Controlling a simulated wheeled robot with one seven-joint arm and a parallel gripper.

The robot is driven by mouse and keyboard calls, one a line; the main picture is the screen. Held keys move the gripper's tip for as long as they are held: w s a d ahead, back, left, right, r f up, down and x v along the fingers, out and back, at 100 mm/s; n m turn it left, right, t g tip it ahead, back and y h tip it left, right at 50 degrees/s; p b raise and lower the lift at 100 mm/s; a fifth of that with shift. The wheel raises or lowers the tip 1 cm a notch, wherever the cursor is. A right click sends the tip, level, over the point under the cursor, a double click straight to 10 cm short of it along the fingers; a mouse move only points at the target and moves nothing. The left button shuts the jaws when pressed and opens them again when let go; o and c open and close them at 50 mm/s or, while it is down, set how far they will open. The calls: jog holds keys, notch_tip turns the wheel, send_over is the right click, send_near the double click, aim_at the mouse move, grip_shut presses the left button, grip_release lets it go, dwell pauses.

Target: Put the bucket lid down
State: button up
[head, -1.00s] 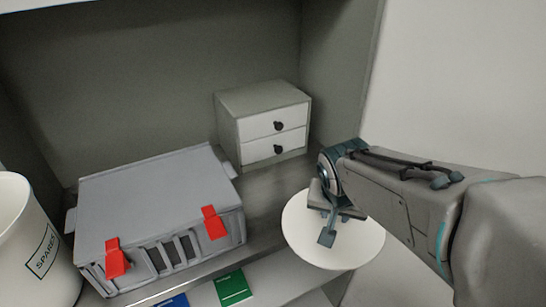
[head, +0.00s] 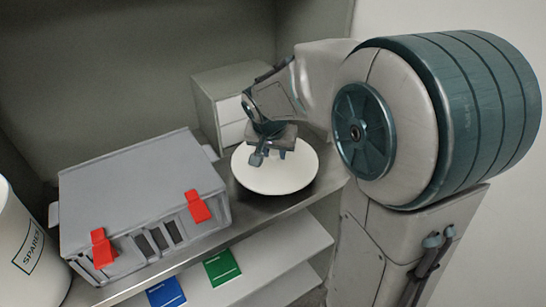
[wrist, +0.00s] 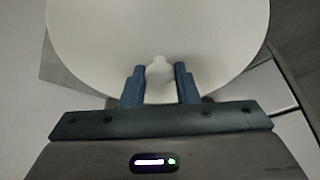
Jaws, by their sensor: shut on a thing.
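The bucket lid (head: 287,178) is a round white disc with a small knob. In the head view it is over the right part of the grey shelf top (head: 243,212); whether it touches the surface I cannot tell. My gripper (head: 270,154) is above the lid, shut on its knob. In the wrist view my gripper's fingers (wrist: 160,85) stand on both sides of the white knob (wrist: 159,68), and the lid (wrist: 158,30) fills the upper part. A white bucket (head: 30,250) marked "SPARES" is at the left edge, partly cut off.
A grey case (head: 140,185) with red latches (head: 198,206) stands left of the lid. A small drawer cabinet (head: 228,100) stands behind it, partly hidden by my arm. Green (head: 222,267) and blue (head: 166,293) items lie on the lower shelf (head: 275,255).

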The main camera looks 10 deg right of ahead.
aim_at(272, 156)
jog(key=shift+w+a+f+b, duration=0.15)
jog(key=shift+f+b, duration=0.4)
jog(key=shift+f, duration=0.35)
jog(key=shift+w+d+f+b, duration=0.1)
jog(key=shift+f+b, duration=0.4)
jog(key=shift+f, duration=0.35)
jog(key=shift+f, duration=0.1)
jog(key=shift+f, duration=0.15)
jog(key=o, duration=1)
jog(key=shift+c, duration=0.2)
jog(key=shift+r, duration=0.35)
jog(key=p+v, duration=0.1)
jog(key=v, duration=1.1)
jog(key=s+d+f+n+g+y, duration=0.1)
jog(key=s+f, duration=0.3)
jog(key=s, duration=0.4)
jog(key=s+d+f+n+y, duration=0.1)
jog(key=s+f+n, duration=0.3)
jog(key=s, duration=0.4)
jog(key=shift+s+g, duration=0.15)
jog(key=shift+g, duration=0.25)
